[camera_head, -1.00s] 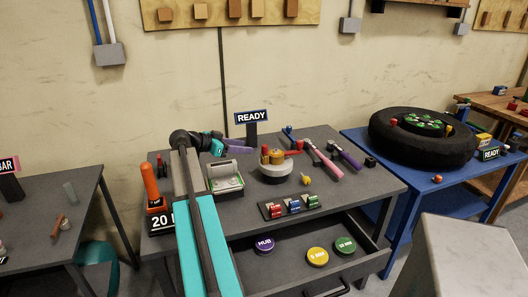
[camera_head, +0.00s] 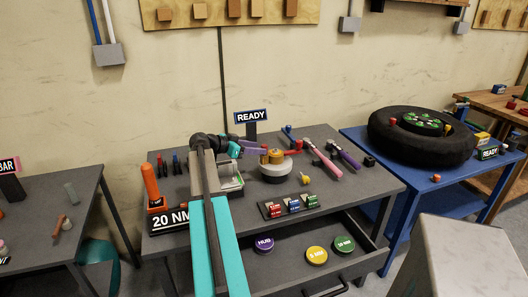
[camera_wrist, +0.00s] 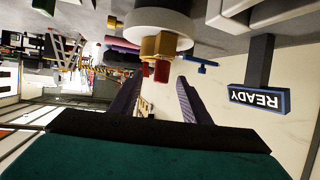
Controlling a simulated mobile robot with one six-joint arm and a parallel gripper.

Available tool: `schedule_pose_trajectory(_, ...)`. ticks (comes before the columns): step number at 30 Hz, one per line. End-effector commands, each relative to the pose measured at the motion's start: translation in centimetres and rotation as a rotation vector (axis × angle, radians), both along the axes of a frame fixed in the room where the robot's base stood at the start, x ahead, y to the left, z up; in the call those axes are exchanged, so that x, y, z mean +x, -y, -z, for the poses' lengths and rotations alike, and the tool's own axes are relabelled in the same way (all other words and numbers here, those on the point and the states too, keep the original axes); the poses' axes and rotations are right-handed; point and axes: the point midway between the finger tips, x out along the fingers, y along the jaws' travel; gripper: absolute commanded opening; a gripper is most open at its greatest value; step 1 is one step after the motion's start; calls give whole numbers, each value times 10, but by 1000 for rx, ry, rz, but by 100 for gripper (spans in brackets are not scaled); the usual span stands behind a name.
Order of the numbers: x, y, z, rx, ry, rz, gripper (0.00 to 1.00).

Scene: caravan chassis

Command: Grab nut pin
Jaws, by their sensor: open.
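I cannot tell which piece is the nut pin. My gripper (camera_head: 262,150) has purple fingers and is close to the left side of the base. In the wrist view my gripper (camera_wrist: 158,85) is open, with nothing held between the fingers.
Pink-handled (camera_head: 325,163) and purple-handled tools lie to the right. A small yellow piece (camera_head: 304,178) and a rack (camera_head: 290,206) of coloured blocks are in front. A READY sign (camera_head: 251,117) stands behind. An open drawer holds several round discs.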

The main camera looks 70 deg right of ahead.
Motion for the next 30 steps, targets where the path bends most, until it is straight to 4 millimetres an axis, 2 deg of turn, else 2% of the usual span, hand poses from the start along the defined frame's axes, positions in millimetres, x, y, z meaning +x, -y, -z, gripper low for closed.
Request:
schedule_pose_trajectory(15, -24, 39, 16, 1, -1, 0, 43)
schedule_pose_trajectory(30, -24, 39, 17, 0, 0, -1, 43)
